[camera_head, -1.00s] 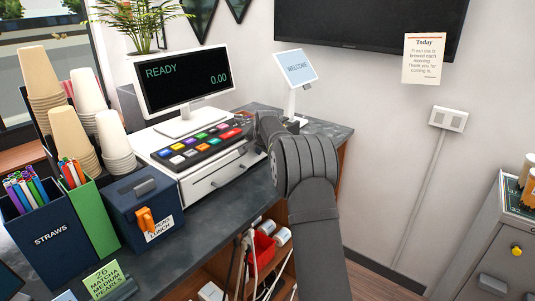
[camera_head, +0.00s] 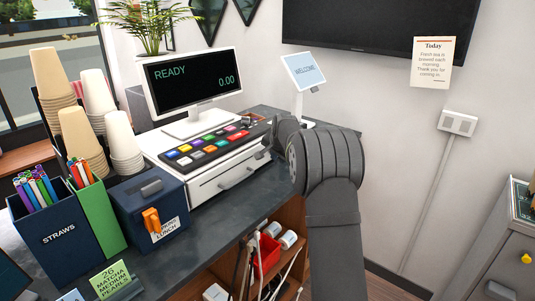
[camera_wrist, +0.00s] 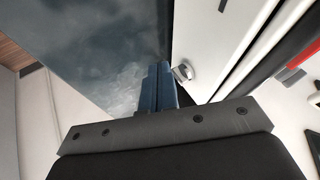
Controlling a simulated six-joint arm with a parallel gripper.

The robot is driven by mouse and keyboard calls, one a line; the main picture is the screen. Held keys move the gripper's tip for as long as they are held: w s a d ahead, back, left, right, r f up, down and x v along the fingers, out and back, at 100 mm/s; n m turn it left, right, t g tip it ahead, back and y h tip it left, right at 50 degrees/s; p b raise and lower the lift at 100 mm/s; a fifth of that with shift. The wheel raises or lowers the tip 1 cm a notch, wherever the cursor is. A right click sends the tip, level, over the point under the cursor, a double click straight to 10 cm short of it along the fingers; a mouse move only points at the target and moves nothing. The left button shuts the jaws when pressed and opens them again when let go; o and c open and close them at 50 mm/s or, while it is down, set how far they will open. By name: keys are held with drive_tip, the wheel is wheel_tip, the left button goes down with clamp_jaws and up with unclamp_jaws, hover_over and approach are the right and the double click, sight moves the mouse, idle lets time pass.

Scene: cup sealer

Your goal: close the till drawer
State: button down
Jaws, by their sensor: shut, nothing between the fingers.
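The till (camera_head: 200,165) is a white register on the dark counter, with a dark keypad of coloured keys on top and a screen reading READY 0.00. Its white drawer front (camera_head: 222,182) with a small metal handle faces the counter's front edge. In the wrist view the drawer front (camera_wrist: 212,40) and its handle (camera_wrist: 184,72) are just right of my fingers. I cannot tell how far the drawer stands out. My gripper (camera_wrist: 157,72) is shut and empty, low over the counter beside the handle. In the head view my wrist hides the till's right end.
A blue box (camera_head: 147,208) with an orange clip stands left of the till, beside the straw holder (camera_head: 62,235) and stacked cups (camera_head: 88,140). A welcome display (camera_head: 303,72) stands behind my wrist. The counter strip (camera_head: 215,220) before the drawer is clear.

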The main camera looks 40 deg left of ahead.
drive_tip(key=v, duration=0.9)
drive_tip(key=shift+r, duration=0.15)
drive_tip(key=x, duration=0.8)
drive_tip(key=shift+w+a+f, duration=0.1)
drive_tip(key=shift+a+f, duration=0.05)
drive_tip(key=shift+f, duration=0.15)
drive_tip(key=a, duration=0.1)
drive_tip(key=a+f, duration=0.1)
drive_tip(key=a, duration=0.1)
drive_tip(key=shift+w, duration=0.25)
drive_tip(key=shift+a, duration=0.75)
